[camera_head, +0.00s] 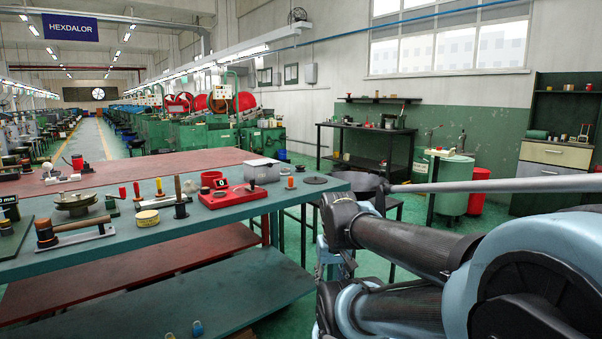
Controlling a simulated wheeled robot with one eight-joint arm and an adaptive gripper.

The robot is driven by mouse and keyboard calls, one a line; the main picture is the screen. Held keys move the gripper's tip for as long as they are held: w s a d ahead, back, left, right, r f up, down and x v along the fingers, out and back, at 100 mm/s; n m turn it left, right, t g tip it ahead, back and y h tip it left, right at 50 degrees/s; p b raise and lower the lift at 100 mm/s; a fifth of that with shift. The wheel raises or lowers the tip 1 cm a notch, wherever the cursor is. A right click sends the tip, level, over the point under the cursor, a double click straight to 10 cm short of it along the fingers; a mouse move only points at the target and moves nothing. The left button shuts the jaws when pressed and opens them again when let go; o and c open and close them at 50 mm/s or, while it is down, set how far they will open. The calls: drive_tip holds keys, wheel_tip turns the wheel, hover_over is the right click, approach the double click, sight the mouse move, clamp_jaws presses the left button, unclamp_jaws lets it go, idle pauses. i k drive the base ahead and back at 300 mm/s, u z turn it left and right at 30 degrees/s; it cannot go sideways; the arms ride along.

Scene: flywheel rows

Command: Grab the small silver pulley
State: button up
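I cannot single out the small silver pulley for certain. A grey metal piece with a round, dish-like top (76,202) stands on the left part of the near teal workbench (145,248). Some small pale metal pieces (55,175) lie farther back on the left, too small to make out. My arm (410,245) is folded at the lower right, with black links and light blue joints. It is to the right of the bench and apart from the grey piece. I cannot make out my gripper's fingers.
A lower shelf (215,305) runs beneath. A green drum (457,182) and a cabinet (553,155) stand at the right.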

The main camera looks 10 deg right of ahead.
sight(285, 171)
drive_tip(key=z, duration=0.5)
drive_tip(key=i, duration=1.25)
drive_tip(key=u, duration=0.35)
